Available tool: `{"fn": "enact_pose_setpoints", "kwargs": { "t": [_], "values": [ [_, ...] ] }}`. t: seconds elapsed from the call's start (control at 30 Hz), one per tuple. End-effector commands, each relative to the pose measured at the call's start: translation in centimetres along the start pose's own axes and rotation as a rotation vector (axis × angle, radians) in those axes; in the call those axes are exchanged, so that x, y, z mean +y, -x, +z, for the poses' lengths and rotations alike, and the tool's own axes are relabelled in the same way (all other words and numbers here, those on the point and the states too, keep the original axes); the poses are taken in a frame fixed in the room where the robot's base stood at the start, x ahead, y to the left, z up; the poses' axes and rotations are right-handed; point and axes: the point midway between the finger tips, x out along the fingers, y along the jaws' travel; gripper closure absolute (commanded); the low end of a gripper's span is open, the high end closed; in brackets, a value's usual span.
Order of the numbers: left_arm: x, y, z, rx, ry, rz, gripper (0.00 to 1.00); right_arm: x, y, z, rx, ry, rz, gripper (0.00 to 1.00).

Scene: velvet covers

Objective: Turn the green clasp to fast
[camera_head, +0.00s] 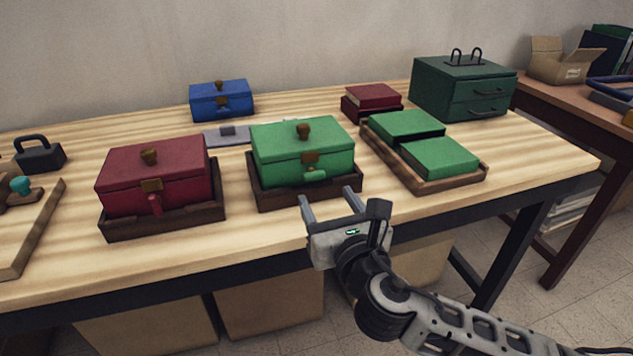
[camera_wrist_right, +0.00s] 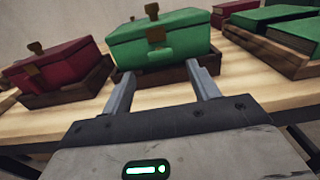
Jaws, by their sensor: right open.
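The green box (camera_head: 300,140) sits closed in a dark wooden tray (camera_head: 270,200) near the table's front edge. Its green clasp (camera_head: 315,176) lies roughly sideways on the front, below a brown catch plate (camera_head: 310,158). My right gripper (camera_head: 328,197) is open and empty in front of the box, its fingers pointing toward the clasp but apart from it. In the right wrist view the fingers (camera_wrist_right: 161,70) frame the front of the green box (camera_wrist_right: 185,40), with the clasp (camera_wrist_right: 160,54) between them and farther off. My left gripper is not in view.
A red box (camera_head: 155,175) in its own tray stands left, its clasp hanging down. A tray of green books (camera_head: 440,157) lies right. A blue box (camera_head: 221,100), a grey plate (camera_head: 226,133), red books (camera_head: 372,98) and a green drawer chest (camera_head: 462,88) stand behind.

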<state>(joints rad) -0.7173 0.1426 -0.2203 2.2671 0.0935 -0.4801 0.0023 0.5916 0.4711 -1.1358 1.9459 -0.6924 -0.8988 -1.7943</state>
Motion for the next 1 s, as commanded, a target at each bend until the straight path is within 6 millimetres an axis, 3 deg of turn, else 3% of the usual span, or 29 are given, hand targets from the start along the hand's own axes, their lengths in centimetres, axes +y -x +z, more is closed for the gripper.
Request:
{"fn": "enact_pose_setpoints", "kwargs": {
  "t": [0.1,0.3,0.5,0.77,0.9,0.93,1.0],
  "values": [
    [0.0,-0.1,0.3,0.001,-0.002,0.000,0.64,0.0,-2.6,0.0,-0.002,-0.001,-0.001,0.40],
    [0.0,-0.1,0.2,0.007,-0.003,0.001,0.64,0.0,-5.5,-0.1,0.000,-0.001,-0.001,0.40],
    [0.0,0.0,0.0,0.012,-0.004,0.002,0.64,0.0,-6.6,-0.1,0.001,-0.002,0.001,0.40],
    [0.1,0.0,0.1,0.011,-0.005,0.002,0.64,0.0,-6.6,0.0,0.002,-0.002,0.001,0.40],
    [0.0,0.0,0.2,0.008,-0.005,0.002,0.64,0.0,-6.6,-0.1,0.002,-0.002,0.001,0.79],
    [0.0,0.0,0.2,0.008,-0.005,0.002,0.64,0.0,-6.6,-0.1,0.002,-0.002,0.001,0.85],
    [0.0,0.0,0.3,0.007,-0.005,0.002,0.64,0.0,-6.6,-0.1,0.002,-0.002,0.000,0.85]
  ]
}}
